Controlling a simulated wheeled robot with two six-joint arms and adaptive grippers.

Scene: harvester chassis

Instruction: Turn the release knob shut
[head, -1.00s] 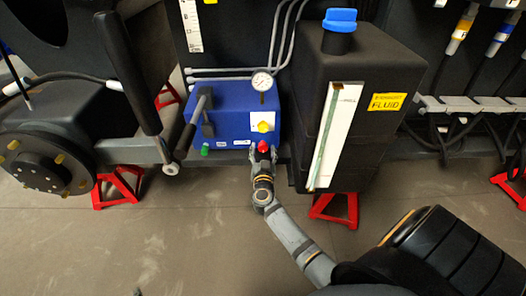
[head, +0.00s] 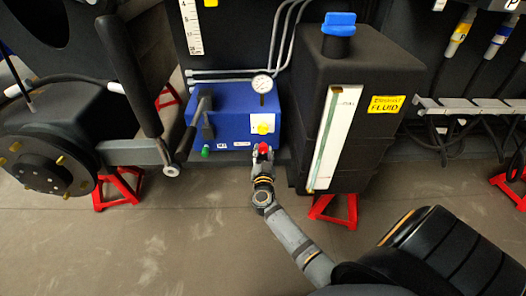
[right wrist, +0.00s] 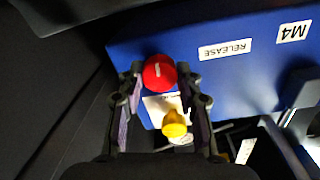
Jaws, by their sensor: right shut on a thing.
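The red release knob (head: 263,147) is on the lower right front of the blue hydraulic unit (head: 232,128). In the right wrist view the red knob (right wrist: 158,72) has a short white mark and lies beside the white RELEASE label (right wrist: 224,49). My right gripper (head: 262,157) reaches the knob from the front. In the right wrist view its fingers (right wrist: 160,76) lie on both sides of the knob, shut on it. The fingers partly hide the knob in the head view. My left gripper is not in view.
A yellow knob (head: 263,129) on a white plate and a pressure gauge (head: 262,83) are above the red knob. A green knob (head: 205,152) and a black lever (head: 187,131) are left. The black fluid tank (head: 352,110) stands close on the right.

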